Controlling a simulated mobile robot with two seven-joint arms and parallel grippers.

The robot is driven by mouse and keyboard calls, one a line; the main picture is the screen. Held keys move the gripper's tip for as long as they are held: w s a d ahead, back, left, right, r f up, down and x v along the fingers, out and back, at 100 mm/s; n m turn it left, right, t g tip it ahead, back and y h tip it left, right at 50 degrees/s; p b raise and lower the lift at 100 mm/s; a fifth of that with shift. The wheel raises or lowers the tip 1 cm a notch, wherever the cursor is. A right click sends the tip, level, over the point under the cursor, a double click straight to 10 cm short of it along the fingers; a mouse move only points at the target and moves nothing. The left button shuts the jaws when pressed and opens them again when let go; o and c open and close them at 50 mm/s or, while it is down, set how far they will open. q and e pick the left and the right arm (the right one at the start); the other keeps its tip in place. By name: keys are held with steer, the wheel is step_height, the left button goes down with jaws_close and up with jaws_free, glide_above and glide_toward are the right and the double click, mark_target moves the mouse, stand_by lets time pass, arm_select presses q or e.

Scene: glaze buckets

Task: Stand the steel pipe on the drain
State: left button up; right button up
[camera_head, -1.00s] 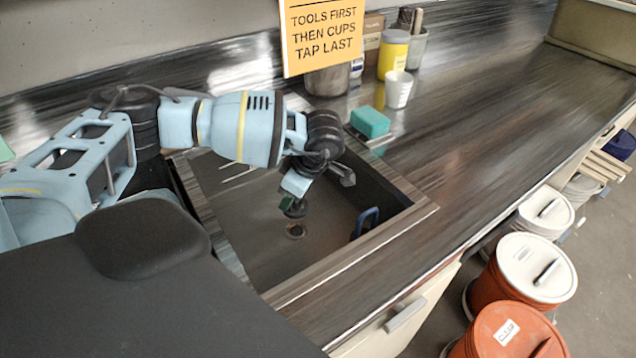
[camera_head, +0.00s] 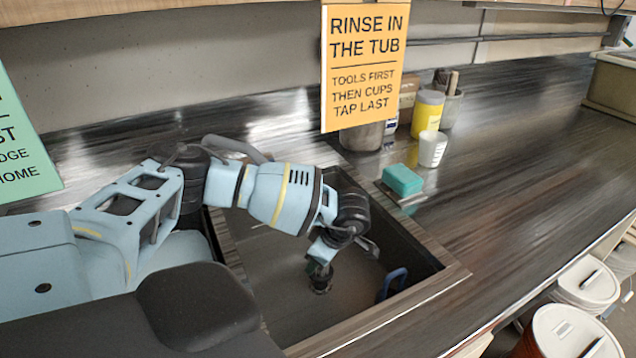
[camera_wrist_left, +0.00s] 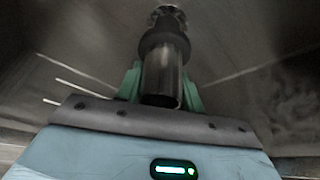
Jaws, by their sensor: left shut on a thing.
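My left gripper (camera_head: 320,270) reaches down into the dark sink (camera_head: 347,325). In the left wrist view its green fingers (camera_wrist_left: 163,85) are shut on the steel pipe (camera_wrist_left: 162,75), a short shiny tube with a wider dark collar at its far part. The pipe points away from the wrist toward the round metal drain (camera_wrist_left: 168,14) in the sink floor. In the head view the drain (camera_head: 320,289) lies directly below the fingers, and the gripper mostly hides the pipe. I cannot tell whether the pipe touches the drain. My right gripper is not in view.
A blue handle-like thing (camera_head: 392,284) stands at the sink's right wall. A teal sponge (camera_head: 402,180) lies beside the sink rim. A white cup (camera_head: 432,149) and yellow jar (camera_head: 427,114) stand behind it. A sign (camera_head: 364,65) hangs over the back.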

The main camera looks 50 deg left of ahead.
mark_target(318, 272)
arm_select(q)
steer(key=shift+f, duration=2.2)
steer(key=shift+f, duration=0.1)
steer(key=shift+f, duration=0.15)
steer(key=o, duration=1)
steer(key=shift+o, duration=0.2)
steer(key=v, duration=1.2)
steer(key=shift+r, duration=0.25)
steer(key=shift+d, duration=0.1)
